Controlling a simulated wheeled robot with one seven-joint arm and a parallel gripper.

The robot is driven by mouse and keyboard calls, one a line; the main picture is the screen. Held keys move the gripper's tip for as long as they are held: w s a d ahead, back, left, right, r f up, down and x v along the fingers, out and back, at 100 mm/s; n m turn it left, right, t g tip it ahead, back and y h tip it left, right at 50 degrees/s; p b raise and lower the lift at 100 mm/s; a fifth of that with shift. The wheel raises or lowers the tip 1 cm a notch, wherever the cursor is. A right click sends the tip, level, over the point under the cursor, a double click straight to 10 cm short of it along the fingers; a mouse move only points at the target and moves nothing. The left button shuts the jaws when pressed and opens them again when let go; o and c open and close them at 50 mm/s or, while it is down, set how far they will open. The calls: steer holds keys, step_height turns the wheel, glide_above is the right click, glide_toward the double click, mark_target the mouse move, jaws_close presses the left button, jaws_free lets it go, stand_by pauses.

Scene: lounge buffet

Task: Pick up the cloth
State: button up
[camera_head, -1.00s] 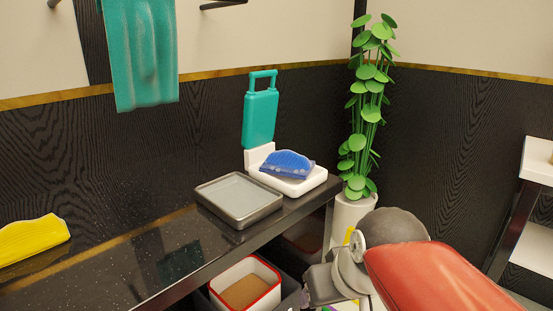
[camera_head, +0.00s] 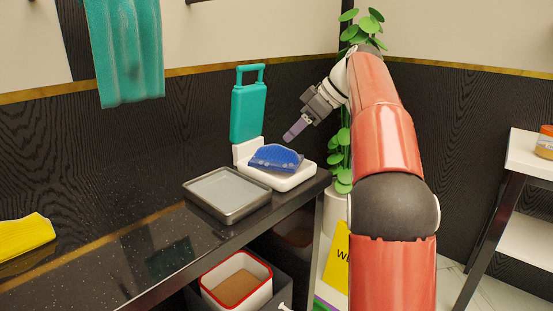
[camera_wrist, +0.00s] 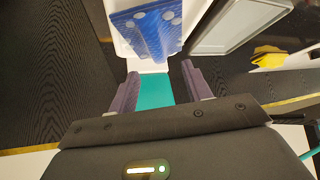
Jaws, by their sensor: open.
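A blue, bent, dotted piece (camera_head: 275,158) that looks like a folded cloth or sponge rests in a white holder (camera_head: 290,181) near the counter's far end. A yellow folded, cloth-like piece (camera_head: 25,236) lies on the counter at far left. I cannot tell for certain which is the cloth. My gripper (camera_head: 290,134) is open and empty, above and slightly right of the blue piece, apart from it. In the wrist view the blue piece (camera_wrist: 150,27) is beyond the fingers (camera_wrist: 159,75), and the yellow piece (camera_wrist: 268,57) shows at right.
A teal upright board with a handle (camera_head: 248,112) stands behind the holder. A grey metal tray (camera_head: 215,215) sits left of it on the dark counter (camera_head: 120,265). A teal towel (camera_head: 125,55) hangs on the wall. A plant (camera_head: 343,170) stands right of the counter.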

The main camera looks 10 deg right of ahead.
mark_target(280, 148)
steer(key=x, duration=0.3)
steer(key=b+x, duration=0.1)
steer(key=x, duration=0.3)
steer(key=shift+w+d+f, duration=0.1)
steer(key=shift+d+f, duration=0.1)
steer(key=shift+f, duration=0.05)
steer(key=shift+c, duration=0.2)
jaws_close()
steer(key=shift+r, duration=0.85)
step_height(280, 148, up, 2)
steer(key=shift+r+p, duration=0.2)
steer(key=shift+p, duration=0.5)
steer(key=s+d+b, duration=0.1)
steer(key=s+d, duration=0.3)
steer(key=d, duration=0.3)
steer(key=s+d+b, duration=0.1)
steer(key=s+d, duration=0.4)
steer(key=d, duration=0.3)
steer(key=shift+s+d+f, duration=0.2)
steer(key=shift+f, duration=0.1)
